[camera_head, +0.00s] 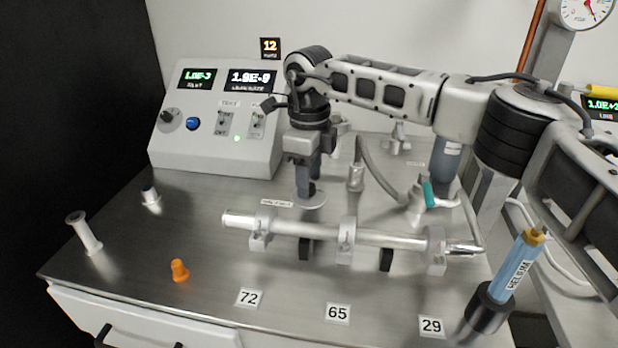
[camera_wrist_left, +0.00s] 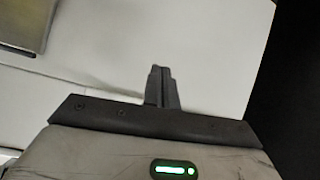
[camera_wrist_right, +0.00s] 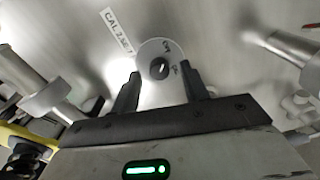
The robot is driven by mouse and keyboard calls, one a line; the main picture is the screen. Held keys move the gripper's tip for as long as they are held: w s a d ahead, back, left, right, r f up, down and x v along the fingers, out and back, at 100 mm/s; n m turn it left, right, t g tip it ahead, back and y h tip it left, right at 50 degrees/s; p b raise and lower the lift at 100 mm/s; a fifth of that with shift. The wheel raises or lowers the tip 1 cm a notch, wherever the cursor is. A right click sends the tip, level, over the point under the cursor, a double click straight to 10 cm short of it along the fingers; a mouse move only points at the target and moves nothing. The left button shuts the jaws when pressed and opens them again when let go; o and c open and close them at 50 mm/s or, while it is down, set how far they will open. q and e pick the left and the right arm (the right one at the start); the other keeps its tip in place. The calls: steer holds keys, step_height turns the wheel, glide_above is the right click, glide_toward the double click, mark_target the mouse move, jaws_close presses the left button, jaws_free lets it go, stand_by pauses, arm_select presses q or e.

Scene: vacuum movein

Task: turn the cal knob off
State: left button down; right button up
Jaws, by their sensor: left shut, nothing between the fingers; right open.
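The cal knob (camera_wrist_right: 159,68) is a small dark round knob with a light bar, on a pale disc with small on and off lettering. A label starting "CAL" (camera_wrist_right: 116,31) lies beside it. In the head view its pale disc (camera_head: 313,202) shows on the steel bench top; the knob itself is mostly hidden by my gripper. My right gripper (camera_head: 306,190) points down just over the disc. In the right wrist view it (camera_wrist_right: 160,76) is open, with one finger on each side of the knob, apart from it. My left gripper (camera_wrist_left: 161,72) is shut and empty in the left wrist view.
A horizontal metal tube (camera_head: 385,238) on clamps runs in front of the disc. A console (camera_head: 215,150) with displays and switches stands behind left. The front left bench is mostly clear.

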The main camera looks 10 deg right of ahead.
step_height(320, 180, up, 15)
stand_by(0.3)
steer(key=shift+s, duration=0.15)
